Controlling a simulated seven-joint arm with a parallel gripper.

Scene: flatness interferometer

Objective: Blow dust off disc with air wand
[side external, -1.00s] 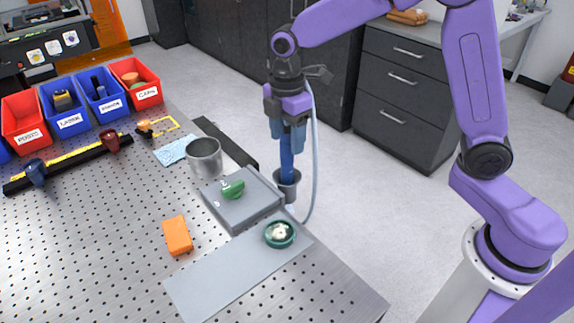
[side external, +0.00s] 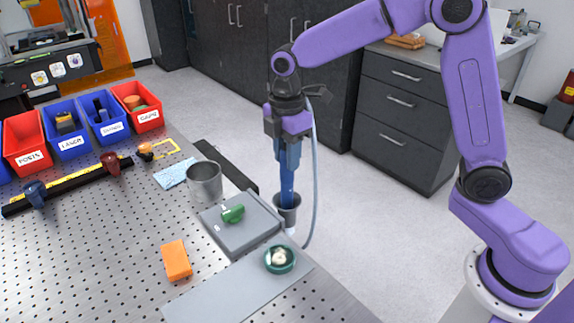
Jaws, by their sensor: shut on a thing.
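My gripper (side external: 288,160) points down and is shut on the blue air wand (side external: 287,185). The wand is upright, with its lower end inside a grey cup-shaped holder (side external: 287,214) at the table's edge. A pale hose (side external: 314,175) hangs in a loop on the wand's right side. A round green-rimmed piece (side external: 269,268) with a pale, shiny centre, probably the disc in its mount, lies on a flat grey plate (side external: 225,295), in front of the holder. Dust on it is too small to tell.
A grey box (side external: 250,238) with a green piece (side external: 232,213) on top stands left of the holder. A metal cup (side external: 205,182) and an orange block (side external: 176,260) are farther left. Labelled red and blue bins (side external: 137,108) stand at the back. The front-left table is clear.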

